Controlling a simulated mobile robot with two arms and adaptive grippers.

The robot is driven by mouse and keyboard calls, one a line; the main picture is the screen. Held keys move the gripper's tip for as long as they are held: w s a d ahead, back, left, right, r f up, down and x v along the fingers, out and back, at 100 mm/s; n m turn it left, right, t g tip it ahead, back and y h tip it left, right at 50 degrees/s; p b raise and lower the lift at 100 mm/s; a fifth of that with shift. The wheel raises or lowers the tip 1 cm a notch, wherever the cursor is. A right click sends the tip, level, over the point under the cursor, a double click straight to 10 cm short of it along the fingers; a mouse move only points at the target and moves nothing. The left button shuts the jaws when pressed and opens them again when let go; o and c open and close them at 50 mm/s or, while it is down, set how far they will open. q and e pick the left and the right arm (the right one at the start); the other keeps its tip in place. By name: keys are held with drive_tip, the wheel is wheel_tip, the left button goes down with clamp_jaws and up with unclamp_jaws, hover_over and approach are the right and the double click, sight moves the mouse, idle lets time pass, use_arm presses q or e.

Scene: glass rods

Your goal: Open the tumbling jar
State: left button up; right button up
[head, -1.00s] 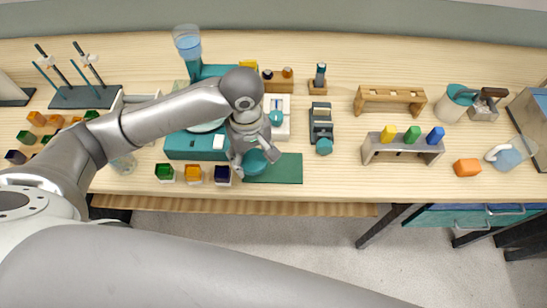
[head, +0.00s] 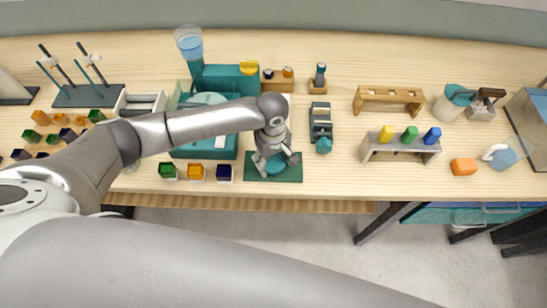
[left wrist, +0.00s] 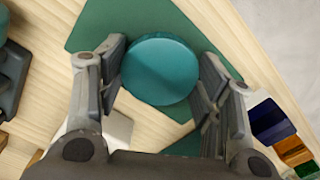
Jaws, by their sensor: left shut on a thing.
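The tumbling jar shows from above as a round teal top (left wrist: 160,70) in the left wrist view. In the head view it is a teal disc (head: 275,166) over the dark green mat (head: 292,174). My left gripper (head: 276,163) points down at it, its fingers on opposite sides of the round top. It is shut on the jar; the left wrist view shows the gripper (left wrist: 162,80) holding it. The jar's body below the top is hidden, so I cannot tell whether it touches the mat. My right gripper is not in view.
Green, orange and dark blue blocks (head: 196,173) stand left of the mat. A teal machine (head: 205,147) is behind them. A dark device with a teal knob (head: 321,125) stands right of the gripper. The front table strip right of the mat is clear.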

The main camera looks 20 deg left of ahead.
use_arm(q)
drive_tip(key=o, duration=0.9)
drive_tip(key=shift+f, duration=0.1)
drive_tip(key=shift+o, duration=1.1)
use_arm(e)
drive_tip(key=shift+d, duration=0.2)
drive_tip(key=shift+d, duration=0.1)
